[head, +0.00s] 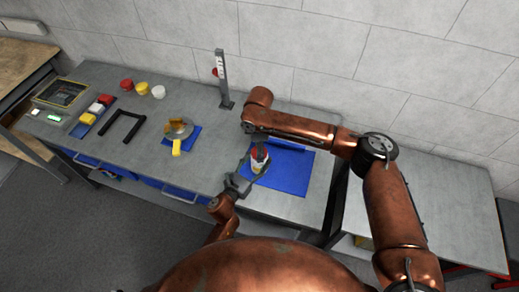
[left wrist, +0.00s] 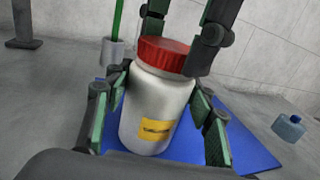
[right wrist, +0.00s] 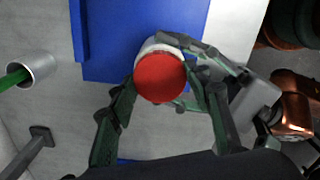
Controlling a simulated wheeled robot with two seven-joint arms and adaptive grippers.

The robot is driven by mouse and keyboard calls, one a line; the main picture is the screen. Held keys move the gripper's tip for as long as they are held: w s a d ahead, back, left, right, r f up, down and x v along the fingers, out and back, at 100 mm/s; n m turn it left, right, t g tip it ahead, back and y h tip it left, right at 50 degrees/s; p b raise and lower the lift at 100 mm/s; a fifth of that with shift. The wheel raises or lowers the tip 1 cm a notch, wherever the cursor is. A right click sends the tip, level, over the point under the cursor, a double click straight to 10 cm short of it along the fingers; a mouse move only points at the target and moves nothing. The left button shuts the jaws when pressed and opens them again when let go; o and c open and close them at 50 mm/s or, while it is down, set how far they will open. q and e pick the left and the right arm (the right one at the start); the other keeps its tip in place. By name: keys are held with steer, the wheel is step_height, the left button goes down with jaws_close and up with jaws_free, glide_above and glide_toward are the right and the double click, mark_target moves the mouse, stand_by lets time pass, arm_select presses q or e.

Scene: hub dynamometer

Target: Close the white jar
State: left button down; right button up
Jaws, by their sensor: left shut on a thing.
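I cannot tell whether the lid is tight. My left gripper (left wrist: 160,118) is shut on the jar's body from the sides. My right gripper (right wrist: 160,88) is above the jar, with a finger on each side of the red lid (right wrist: 160,78). Its fingertips are very close to the lid; whether they grip it is unclear.
A grey cup (left wrist: 113,52) with a green stick stands near the jar. A small blue object (left wrist: 288,127) lies at the right in the left wrist view. A grey post (head: 223,80), several small coloured containers (head: 141,88) and a black frame (head: 121,127) stand along the bench.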

steer(key=c, duration=0.7)
steer(key=o, duration=1.4)
steer(key=shift+c, duration=0.2)
step_height(320, 180, up, 12)
arm_select(q)
steer(key=c, duration=0.8)
jaws_free()
